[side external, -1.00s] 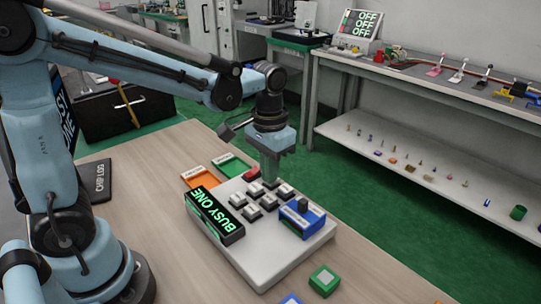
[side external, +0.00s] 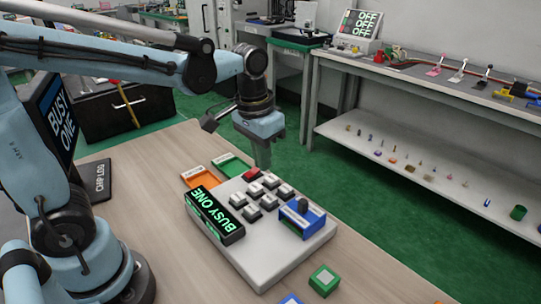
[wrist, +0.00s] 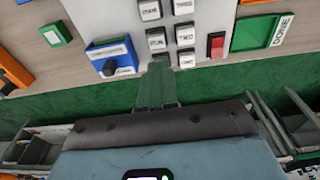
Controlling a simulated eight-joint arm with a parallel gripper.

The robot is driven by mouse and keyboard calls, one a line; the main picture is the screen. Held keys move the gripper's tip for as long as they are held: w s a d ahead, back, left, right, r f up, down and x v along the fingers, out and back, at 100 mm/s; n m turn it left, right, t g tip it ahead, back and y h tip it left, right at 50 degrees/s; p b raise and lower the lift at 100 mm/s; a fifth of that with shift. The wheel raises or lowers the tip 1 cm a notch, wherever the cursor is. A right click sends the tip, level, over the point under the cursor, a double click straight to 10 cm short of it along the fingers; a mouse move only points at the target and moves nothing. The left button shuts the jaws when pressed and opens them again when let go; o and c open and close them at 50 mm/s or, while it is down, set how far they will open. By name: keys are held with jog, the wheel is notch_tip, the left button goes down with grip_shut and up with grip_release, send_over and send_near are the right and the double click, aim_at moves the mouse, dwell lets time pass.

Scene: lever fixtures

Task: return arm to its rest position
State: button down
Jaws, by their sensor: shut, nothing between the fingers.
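My gripper (side external: 262,158) is shut and empty, pointing down above the far edge of the white keypad console (side external: 262,258). In the wrist view its fingers (wrist: 157,88) show together just beside the console's keys. The console carries several grey keys (side external: 268,202), a red key (side external: 254,174), a blue block with a dark knob (side external: 302,220) and a display (side external: 215,213) reading "BUSY ONE". My arm stretches from its base at the left of the table across to the console. Whether the fingertips clear the console surface is hard to tell.
An orange tray (side external: 198,178) and a green tray (side external: 231,166) lie behind the console. A green block (side external: 324,280) lies in front. A dark "CHIP LOG" book (side external: 96,180) lies near my base. A bench (side external: 420,88) with levers stands at the right, across green floor.

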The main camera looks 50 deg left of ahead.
jog(key=shift+s+a+f+t, duration=0.1)
jog(key=shift+s+a+t, duration=0.3)
jog(key=shift+s+t, duration=0.55)
jog(key=shift+s+a+t, duration=0.4)
jog(key=shift+s+t, duration=0.4)
jog(key=shift+t, duration=0.2)
jog(key=shift+s+a+f+t, duration=0.1)
jog(key=shift+s+a+t, duration=0.3)
jog(key=shift+s+t, duration=0.55)
